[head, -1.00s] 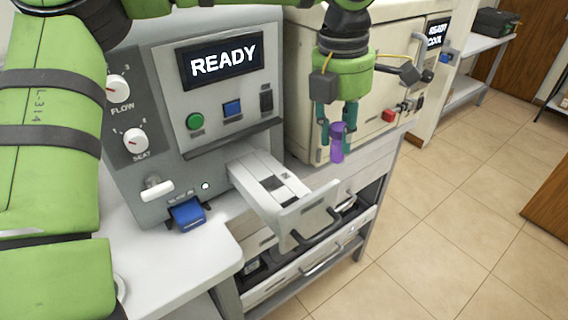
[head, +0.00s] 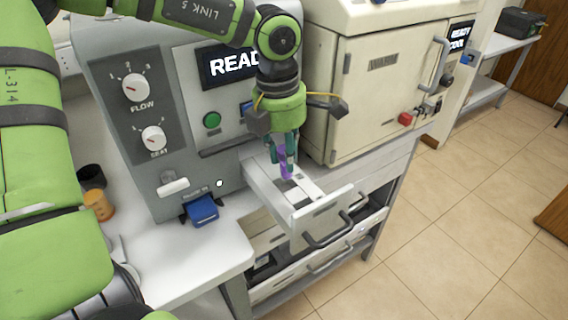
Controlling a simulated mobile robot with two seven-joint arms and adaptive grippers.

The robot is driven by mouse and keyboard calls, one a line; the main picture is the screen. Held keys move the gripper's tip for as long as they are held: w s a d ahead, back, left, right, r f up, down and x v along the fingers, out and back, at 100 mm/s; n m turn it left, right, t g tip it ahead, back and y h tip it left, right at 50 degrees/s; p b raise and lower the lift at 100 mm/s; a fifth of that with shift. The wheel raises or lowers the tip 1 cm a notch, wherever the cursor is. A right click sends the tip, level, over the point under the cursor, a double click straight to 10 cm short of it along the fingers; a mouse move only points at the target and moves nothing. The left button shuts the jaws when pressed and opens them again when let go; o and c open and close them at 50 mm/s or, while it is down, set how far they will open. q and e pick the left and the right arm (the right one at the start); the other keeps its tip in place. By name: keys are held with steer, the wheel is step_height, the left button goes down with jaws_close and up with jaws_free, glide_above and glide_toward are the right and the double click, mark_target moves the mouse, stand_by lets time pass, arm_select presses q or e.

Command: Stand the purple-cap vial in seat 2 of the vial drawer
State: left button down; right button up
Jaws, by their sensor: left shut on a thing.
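My left gripper (head: 285,160) points down over the open vial drawer (head: 318,211). It is shut on the purple-cap vial (head: 286,170), which hangs upright between its fingers. The vial's lower end is at or just above the back part of the drawer's top, near its dark seat openings. I cannot tell whether it touches or which seat it is over. The fingers hide part of the vial and the rear seats. My right gripper is not in view.
The drawer sticks out of the grey machine (head: 140,70), with a dark handle (head: 328,232) in front. A blue block (head: 202,211) sits at the machine's foot. An orange jar (head: 98,206) stands at left. A cream oven (head: 385,85) stands close on the right.

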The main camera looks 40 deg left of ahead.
mark_target(285, 169)
arm_select(q)
step_height(285, 169, down, 4)
steer(key=shift+r+p, duration=0.1)
steer(key=shift+p, duration=0.45)
steer(key=shift+f, duration=0.2)
steer(key=shift+f+b, duration=0.15)
steer(key=shift+b, duration=0.2)
steer(key=c, duration=1)
jaws_free()
steer(key=r, duration=0.8)
steer(key=s+r, duration=0.1)
steer(key=r, duration=0.3)
steer(key=shift+a+r, duration=0.2)
steer(key=shift+a, duration=0.1)
steer(key=shift+w, duration=0.1)
